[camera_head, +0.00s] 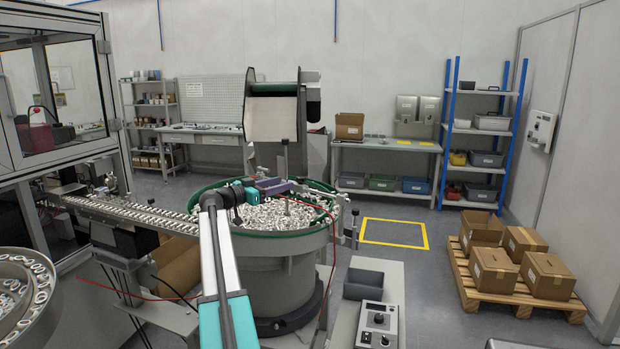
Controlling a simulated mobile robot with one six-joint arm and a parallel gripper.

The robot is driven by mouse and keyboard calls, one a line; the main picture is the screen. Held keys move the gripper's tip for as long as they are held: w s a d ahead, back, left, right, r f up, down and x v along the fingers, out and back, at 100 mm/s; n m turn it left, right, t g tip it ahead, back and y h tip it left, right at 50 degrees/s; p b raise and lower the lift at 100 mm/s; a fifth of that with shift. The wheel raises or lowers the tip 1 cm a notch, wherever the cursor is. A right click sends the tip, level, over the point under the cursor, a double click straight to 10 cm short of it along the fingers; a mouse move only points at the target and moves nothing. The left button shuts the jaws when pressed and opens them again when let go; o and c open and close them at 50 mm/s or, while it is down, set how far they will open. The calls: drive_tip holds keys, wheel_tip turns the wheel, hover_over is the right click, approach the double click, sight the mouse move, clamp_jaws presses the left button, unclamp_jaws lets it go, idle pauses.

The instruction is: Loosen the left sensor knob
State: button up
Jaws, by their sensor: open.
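My arm rises from the bottom centre and bends right over the feeder bowl. My gripper (294,186) is at the end of the dark wrist block, above the bowl's far side. It is open, but its fingers are small and hard to make out, and I see nothing held. The bowl feeder (270,246) has a green rim and is full of pale metal parts. A post with a dark top (284,142) stands behind the gripper. A small bracket with a dark knob (355,213) is at the bowl's right side. I cannot tell which part is the left sensor knob.
A linear track (135,214) full of parts runs left from the bowl. A second bowl (25,290) is at lower left. A control box (378,325) and a grey bin (363,284) sit on the stand at right. A pallet (515,292) with boxes is farther right; the floor between is open.

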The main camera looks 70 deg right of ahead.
sight(305, 177)
drive_tip(key=shift+s+d, duration=0.1)
drive_tip(key=p+x, duration=0.4)
drive_tip(key=x, duration=0.8)
drive_tip(key=shift+r, duration=0.15)
drive_tip(key=shift+x, duration=0.8)
drive_tip(key=shift+c, duration=0.4)
drive_tip(key=c, duration=1)
drive_tip(key=shift+o, duration=0.2)
